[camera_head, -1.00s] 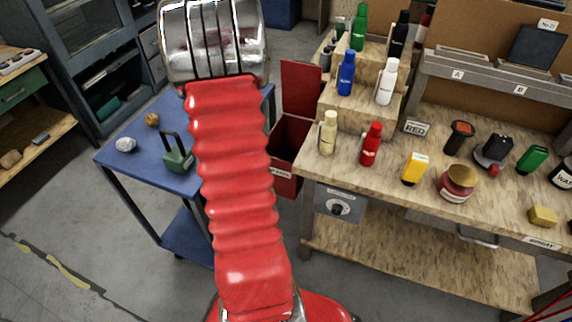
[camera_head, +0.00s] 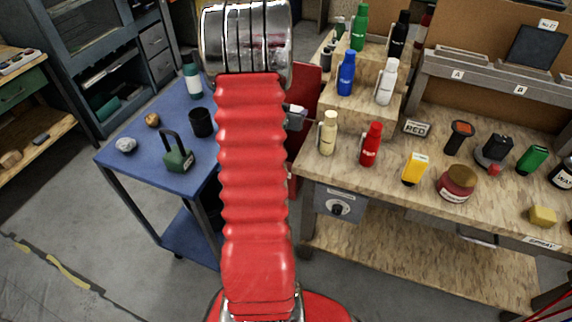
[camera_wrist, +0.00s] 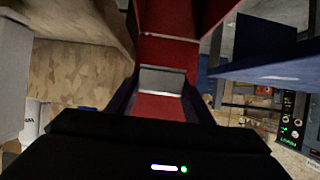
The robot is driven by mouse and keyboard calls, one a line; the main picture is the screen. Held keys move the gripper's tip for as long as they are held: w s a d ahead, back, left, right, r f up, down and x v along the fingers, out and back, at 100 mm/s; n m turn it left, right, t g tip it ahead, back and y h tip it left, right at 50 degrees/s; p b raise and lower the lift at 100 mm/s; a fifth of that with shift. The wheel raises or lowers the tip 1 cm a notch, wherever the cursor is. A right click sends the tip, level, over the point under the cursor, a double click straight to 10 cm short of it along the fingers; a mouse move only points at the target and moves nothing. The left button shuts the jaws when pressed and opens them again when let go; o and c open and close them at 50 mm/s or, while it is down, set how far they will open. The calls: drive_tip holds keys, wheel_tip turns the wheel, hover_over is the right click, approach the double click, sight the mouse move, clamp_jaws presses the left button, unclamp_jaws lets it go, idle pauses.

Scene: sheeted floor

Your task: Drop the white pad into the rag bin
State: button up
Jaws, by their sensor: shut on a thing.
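The red rag bin (camera_head: 306,88) stands between the blue cart and the workbench. Its raised lid shows beside my arm in the head view, and most of its body is hidden behind the arm. In the wrist view the red bin (camera_wrist: 166,22) fills the upper middle, beyond the fingertips. My gripper (camera_wrist: 160,84) is shut on the white pad (camera_wrist: 162,80), which looks pale grey and spans the two dark fingers over the red interior. In the head view a small pale and dark shape at the bin shows beside my arm; I cannot tell pad from gripper there.
The workbench (camera_head: 340,165) with several bottles is close on the right of the bin. The blue cart (camera_head: 130,165) on the left carries a dark green weight-like object (camera_head: 177,157), a black cup (camera_head: 201,122) and a bottle (camera_head: 192,80). The cart's blue edge also shows in the wrist view (camera_wrist: 265,68).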

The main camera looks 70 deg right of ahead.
drive_tip(key=shift+f, duration=2.8)
drive_tip(key=o, duration=1.2)
drive_tip(key=v, duration=1.3)
drive_tip(key=shift+a, duration=0.35)
drive_tip(key=shift+w+r, duration=0.15)
drive_tip(key=shift+r, duration=0.05)
